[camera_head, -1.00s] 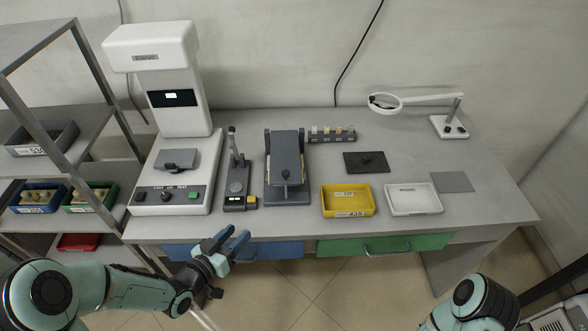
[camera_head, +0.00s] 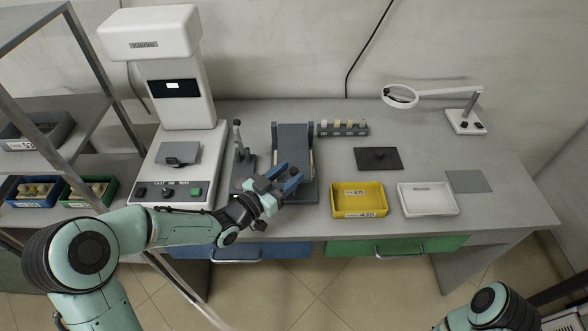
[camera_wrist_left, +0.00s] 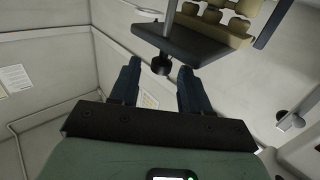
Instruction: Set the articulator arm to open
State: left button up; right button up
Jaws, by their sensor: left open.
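The articulator is a dark grey device at the middle of the bench, with a base (camera_head: 309,190) and a flat upper arm (camera_head: 292,140) between two rear posts. In the left wrist view the arm's dark plate (camera_wrist_left: 180,42) carries a round black knob (camera_wrist_left: 160,66) at its edge, with tan casts (camera_wrist_left: 225,22) beside the plate. My left gripper (camera_head: 293,176) is open at the articulator's front end and hides the knob in the head view. In the wrist view the knob shows between and beyond the open fingertips (camera_wrist_left: 157,75); contact is not visible. My right gripper is out of view.
A small upright instrument (camera_head: 240,150) stands close left of the articulator, beside a large white machine (camera_head: 178,90). A yellow tray (camera_head: 359,212) and a white tray (camera_head: 428,212) sit to the right. A vial rack (camera_head: 342,131) stands behind. A shelf rack (camera_head: 100,120) is at left.

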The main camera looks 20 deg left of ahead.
pick_arm(q)
jog(key=shift+x, duration=1.3)
